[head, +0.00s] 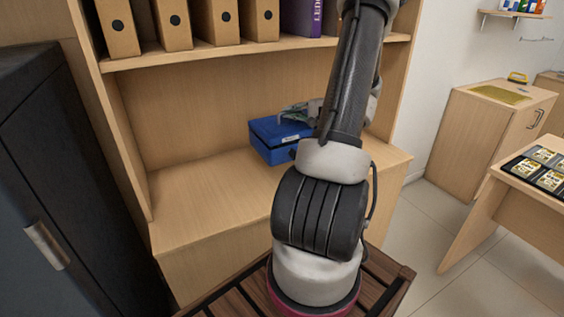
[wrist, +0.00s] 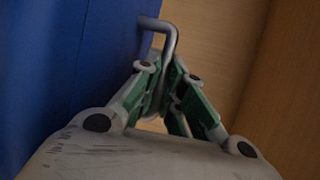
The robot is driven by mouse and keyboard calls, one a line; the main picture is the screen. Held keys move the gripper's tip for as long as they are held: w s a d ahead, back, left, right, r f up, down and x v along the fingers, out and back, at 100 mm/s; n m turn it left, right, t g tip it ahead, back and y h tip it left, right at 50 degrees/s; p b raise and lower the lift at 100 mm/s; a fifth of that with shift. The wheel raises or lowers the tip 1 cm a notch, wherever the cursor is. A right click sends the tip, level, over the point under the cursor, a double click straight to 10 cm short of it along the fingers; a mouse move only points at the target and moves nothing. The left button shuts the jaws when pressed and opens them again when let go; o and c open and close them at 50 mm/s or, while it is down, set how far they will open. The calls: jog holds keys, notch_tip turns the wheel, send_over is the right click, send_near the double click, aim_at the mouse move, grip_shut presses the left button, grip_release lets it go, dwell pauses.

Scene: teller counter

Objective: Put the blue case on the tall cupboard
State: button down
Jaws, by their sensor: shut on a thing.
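The blue case (head: 272,142) is at the wooden shelf unit's lower surface, near its back panel; I cannot tell whether it rests there or is slightly raised. In the wrist view its blue side (wrist: 65,70) fills the left, with a bent metal handle (wrist: 168,28). My gripper (wrist: 162,95) is shut on that handle. In the head view my gripper (head: 290,112) is at the case's top, partly hidden by my arm. A wooden cupboard (head: 480,135) with a yellowish mat on top stands at right; a dark cabinet (head: 75,180) stands at left. Which is the tall cupboard is unclear.
A shelf (head: 200,54) with several binders hangs above the case. The surface (head: 200,200) left of the case is clear. A table (head: 510,200) with a dark tray stands at right. Open floor (head: 415,235) lies between.

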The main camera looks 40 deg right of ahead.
jog(key=shift+f, duration=5)
jog(key=c, duration=1.5)
grip_release()
jog(key=shift+c, duration=0.2)
